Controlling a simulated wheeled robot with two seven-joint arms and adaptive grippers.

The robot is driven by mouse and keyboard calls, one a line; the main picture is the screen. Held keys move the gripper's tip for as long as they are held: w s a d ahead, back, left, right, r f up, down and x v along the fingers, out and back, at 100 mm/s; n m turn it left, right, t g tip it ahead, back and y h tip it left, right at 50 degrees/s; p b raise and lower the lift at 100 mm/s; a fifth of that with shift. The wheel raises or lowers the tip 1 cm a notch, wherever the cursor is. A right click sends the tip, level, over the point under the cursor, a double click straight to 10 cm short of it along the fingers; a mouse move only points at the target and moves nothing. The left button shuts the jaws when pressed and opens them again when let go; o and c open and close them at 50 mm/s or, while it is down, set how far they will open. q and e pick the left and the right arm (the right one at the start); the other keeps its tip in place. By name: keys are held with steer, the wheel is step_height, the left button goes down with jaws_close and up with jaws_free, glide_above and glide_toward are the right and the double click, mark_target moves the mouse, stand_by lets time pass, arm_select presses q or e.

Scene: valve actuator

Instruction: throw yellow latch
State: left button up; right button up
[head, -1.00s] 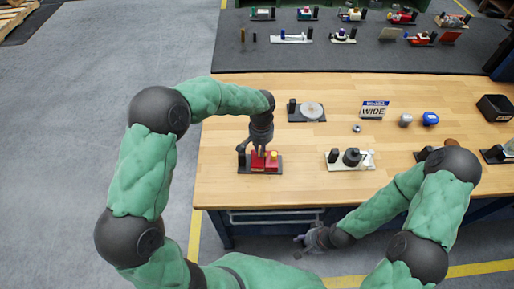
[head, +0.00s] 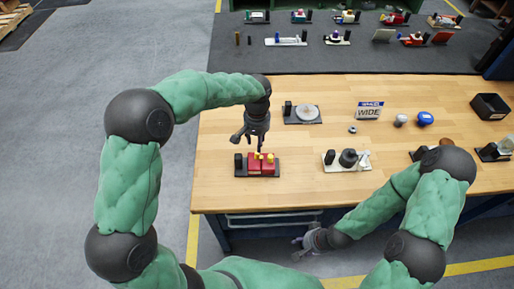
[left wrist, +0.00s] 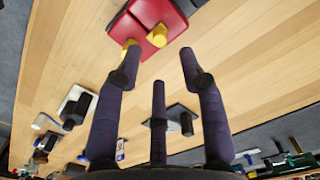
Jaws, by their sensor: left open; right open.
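The red device (head: 262,166) with yellow parts sits on a dark base near the left front of the wooden table. In the left wrist view the red device (left wrist: 155,20) is at the top, with a yellow knob (left wrist: 157,36) and another yellow piece (left wrist: 130,45) on it. I cannot tell which yellow part is the latch. My left gripper (head: 252,146) is open just above and behind the device; its spread fingers (left wrist: 158,75) hold nothing. My right gripper (head: 303,247) is open, low in front of the table edge, away from the device.
A grey disc on a dark base (head: 305,113) stands behind the device. A white-based device (head: 346,160) stands to its right. Several items, including a black bin (head: 491,106), lie farther right. Bare wood lies left of the device.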

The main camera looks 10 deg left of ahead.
arm_select(q)
steer(key=shift+r, duration=2.8)
steer(key=c, duration=0.6)
steer(key=shift+a+f+n, duration=0.2)
steer(key=shift+a+n, duration=0.05)
steer(key=shift+n, duration=0.35)
jaws_close()
steer(key=a+f+n+h+b, duration=0.35)
steer(key=a+n, duration=0.35)
steer(key=n, duration=1)
steer(key=shift+h, duration=0.45)
steer(key=b+x, duration=0.1)
steer(key=x, duration=0.8)
steer(key=shift+s+d+b, duration=0.15)
steer(key=shift+b, duration=0.25)
arm_select(e)
steer(key=f, duration=0.1)
steer(key=w+a+f, duration=0.1)
steer(key=f, duration=0.3)
steer(key=shift+w+a+f, duration=0.15)
steer(key=shift+w+a, duration=0.15)
